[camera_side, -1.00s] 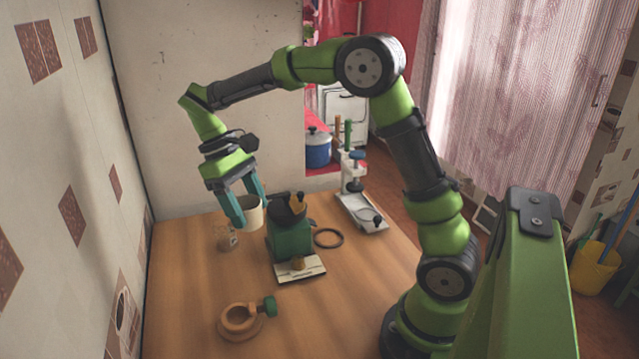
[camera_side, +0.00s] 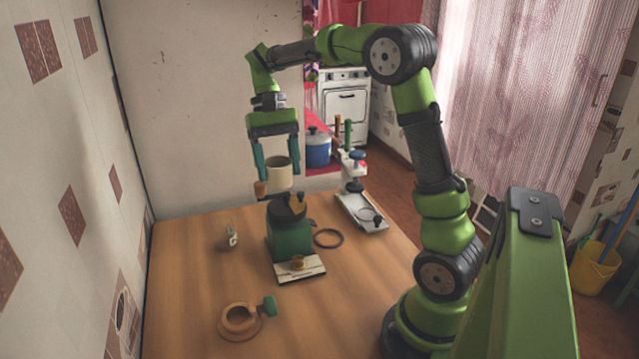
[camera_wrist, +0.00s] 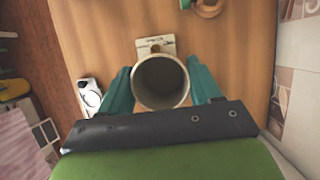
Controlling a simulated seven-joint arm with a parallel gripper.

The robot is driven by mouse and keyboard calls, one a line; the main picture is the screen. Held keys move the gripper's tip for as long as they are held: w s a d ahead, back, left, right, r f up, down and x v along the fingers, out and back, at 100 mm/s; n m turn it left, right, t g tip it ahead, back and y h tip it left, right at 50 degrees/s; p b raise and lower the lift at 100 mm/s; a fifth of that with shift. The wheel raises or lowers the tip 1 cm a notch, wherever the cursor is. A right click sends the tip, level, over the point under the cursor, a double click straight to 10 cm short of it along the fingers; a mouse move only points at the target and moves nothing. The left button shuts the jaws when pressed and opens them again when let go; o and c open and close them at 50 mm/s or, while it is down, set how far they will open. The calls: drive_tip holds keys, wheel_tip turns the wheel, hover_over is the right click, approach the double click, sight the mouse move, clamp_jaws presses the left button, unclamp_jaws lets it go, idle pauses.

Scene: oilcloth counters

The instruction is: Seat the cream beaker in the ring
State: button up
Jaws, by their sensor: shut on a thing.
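The cream beaker (camera_side: 279,170) is held upright in the air between the two teal fingers of my gripper (camera_side: 277,172). In the side view a small brown piece (camera_side: 261,188) shows beside its lower left. In the wrist view the open beaker mouth (camera_wrist: 161,82) fills the space between the fingers (camera_wrist: 161,88). A wooden ring with a green knob (camera_side: 238,318) lies at the front of the counter, well apart from the beaker. Part of it shows at the top of the wrist view (camera_wrist: 208,8).
A green device with a dark top (camera_side: 290,238) and pale front plate appears below the beaker. A white stand (camera_side: 362,212) is further right, and a small jar (camera_side: 230,240) is left.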

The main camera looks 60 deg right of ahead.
drive_tip(key=s+d+m+t+y, duration=0.1)
drive_tip(key=s+d+m+t, duration=0.45)
drive_tip(key=d+m, duration=0.7)
drive_tip(key=shift+m+g, duration=0.25)
drive_tip(key=shift+m, duration=0.4)
wheel_tip(320, 180, down, 17)
drive_tip(key=shift+s+f, duration=0.15)
drive_tip(key=shift+f, duration=2.2)
drive_tip(key=o, duration=1.1)
drive_tip(key=shift+f, duration=0.1)
